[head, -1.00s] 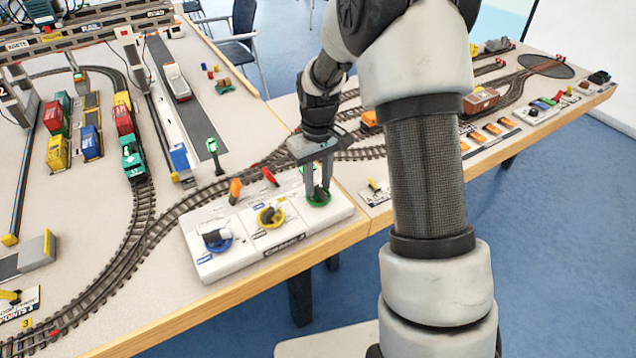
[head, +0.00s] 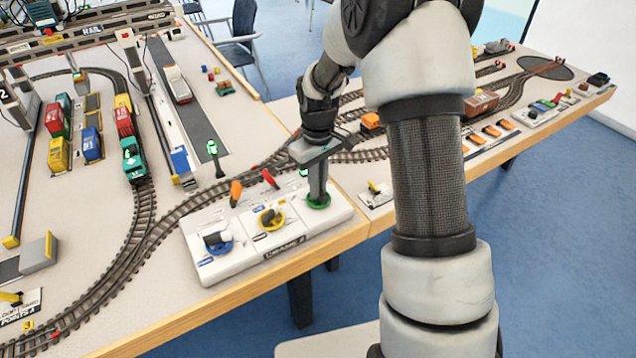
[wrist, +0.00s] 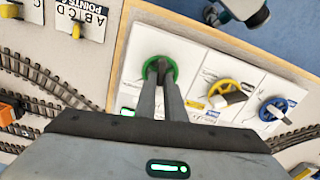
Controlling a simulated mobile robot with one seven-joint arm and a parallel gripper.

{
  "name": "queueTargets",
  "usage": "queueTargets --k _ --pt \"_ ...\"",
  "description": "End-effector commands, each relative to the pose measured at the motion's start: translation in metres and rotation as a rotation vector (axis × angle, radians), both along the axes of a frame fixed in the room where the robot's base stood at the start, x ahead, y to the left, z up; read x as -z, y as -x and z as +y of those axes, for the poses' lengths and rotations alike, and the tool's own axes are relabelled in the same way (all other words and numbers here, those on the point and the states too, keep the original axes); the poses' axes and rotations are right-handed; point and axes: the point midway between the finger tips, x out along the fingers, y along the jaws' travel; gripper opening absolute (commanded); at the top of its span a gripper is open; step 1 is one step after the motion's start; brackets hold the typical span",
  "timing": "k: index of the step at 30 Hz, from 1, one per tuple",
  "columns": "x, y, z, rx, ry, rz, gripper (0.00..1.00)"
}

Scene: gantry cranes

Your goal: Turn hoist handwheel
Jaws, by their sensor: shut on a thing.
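A white control box (head: 290,240) stands near the table's front edge with three handwheels in a row. The blue handwheel (head: 217,247) is at the left, the yellow handwheel (head: 270,218) in the middle and the green handwheel (head: 327,204) at the right. I cannot read which one is labelled hoist. My gripper (head: 318,196) points down and is shut on the grip in the middle of the green handwheel. In the wrist view, my gripper's fingertips (wrist: 160,68) meet inside the green ring (wrist: 141,72) and partly hide the grip.
An orange lever (head: 236,191) and a red lever (head: 269,178) stand behind the box. A curved track (head: 125,250) runs beside it. A small switch plate (head: 374,194) lies just to its right. A green signal post (head: 213,158) stands behind.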

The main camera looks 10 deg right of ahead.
Motion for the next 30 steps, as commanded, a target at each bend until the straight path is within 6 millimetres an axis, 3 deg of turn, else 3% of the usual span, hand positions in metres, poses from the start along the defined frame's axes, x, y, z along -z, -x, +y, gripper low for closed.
queueTargets --k 18,30 --pt "-0.0024 0.0005 0.0005 -0.518 -0.001 -0.001 0.0" --pt "-0.0012 0.0008 0.0004 -0.692 0.001 -0.001 0.0"
